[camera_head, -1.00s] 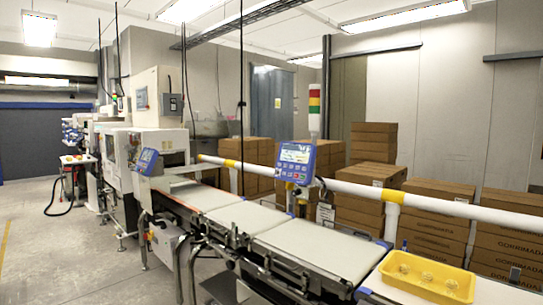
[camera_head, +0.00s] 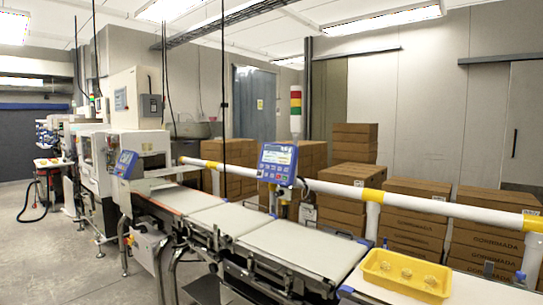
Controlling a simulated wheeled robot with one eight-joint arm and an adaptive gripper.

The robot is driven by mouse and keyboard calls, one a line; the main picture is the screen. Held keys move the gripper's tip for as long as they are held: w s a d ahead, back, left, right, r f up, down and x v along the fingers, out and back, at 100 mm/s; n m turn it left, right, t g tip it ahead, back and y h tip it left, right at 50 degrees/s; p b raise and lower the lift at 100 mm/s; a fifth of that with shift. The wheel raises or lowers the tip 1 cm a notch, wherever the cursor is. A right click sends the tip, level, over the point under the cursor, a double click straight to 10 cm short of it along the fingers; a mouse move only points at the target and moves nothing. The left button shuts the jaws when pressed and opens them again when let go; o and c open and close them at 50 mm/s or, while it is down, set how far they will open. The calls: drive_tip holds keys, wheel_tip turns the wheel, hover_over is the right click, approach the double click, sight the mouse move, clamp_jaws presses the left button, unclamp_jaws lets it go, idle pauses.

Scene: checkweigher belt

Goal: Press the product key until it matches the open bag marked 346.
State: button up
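A blue control panel (camera_head: 277,163) with a lit display and several keys stands on a post behind the belt, near the middle of the view. Its display text and key labels are too small to read. A second blue panel (camera_head: 126,164) is mounted at the left by the white machine. A yellow tray (camera_head: 378,290) on the belt at the lower right holds several small clear round items. No bag marked 346 can be made out. My gripper is not in view.
The checkweigher belt (camera_head: 287,249) runs from the white machine (camera_head: 139,143) at left to the lower right. A white and yellow rail (camera_head: 330,187) runs behind it. Stacked brown cartons (camera_head: 412,213) stand beyond the rail. Open grey floor (camera_head: 50,258) lies at left.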

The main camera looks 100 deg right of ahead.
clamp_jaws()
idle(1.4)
